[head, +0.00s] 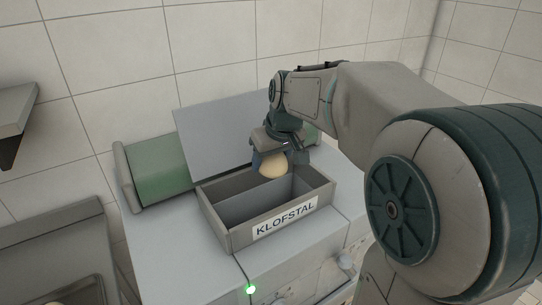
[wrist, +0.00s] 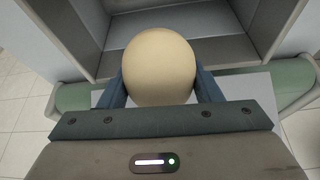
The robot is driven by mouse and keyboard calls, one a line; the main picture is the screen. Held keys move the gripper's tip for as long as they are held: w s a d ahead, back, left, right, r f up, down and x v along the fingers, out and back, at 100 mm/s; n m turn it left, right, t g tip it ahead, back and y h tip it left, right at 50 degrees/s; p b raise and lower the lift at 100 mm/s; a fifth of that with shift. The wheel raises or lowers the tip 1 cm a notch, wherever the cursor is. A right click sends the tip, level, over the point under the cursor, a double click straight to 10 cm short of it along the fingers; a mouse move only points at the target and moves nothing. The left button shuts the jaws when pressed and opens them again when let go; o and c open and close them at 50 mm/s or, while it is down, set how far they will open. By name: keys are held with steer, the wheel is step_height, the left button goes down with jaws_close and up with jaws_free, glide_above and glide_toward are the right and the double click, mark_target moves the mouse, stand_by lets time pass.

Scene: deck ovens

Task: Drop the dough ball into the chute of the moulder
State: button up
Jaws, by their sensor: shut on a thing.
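The dough ball (head: 273,165) is pale and round. My gripper (head: 275,158) is shut on it and points down over the chute (head: 236,225) of the moulder. The chute is a grey open-topped box with a divider inside and a label reading KLOFSTAL on its front. In the head view the ball overlaps the back part of the chute opening; its exact height above the rim is hard to tell. In the wrist view the ball (wrist: 159,66) sits between both blue fingers, with the chute's walls (wrist: 88,25) beyond it.
A tilted grey panel (head: 205,135) stands behind the chute. A green belt or roller (head: 160,170) lies at the left. A green light (head: 251,290) is lit on the machine's front. A grey machine with a tray (head: 60,245) stands at the lower left.

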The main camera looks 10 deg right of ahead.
steer(key=o, duration=1.1)
steer(key=shift+o, duration=0.2)
steer(key=shift+r, duration=0.1)
steer(key=b+v, duration=0.1)
steer(key=v, duration=1.2)
steer(key=shift+s+r, duration=0.2)
steer(key=shift+r, duration=0.1)
steer(key=shift+f, duration=0.1)
steer(key=s+a+f+m+h, duration=0.1)
steer(key=s+f+m, duration=0.1)
steer(key=s+f, duration=1.4)
step_height(320, 180, down, 4)
steer(key=shift+f+m+g, duration=0.15)
steer(key=shift+m+g, duration=0.25)
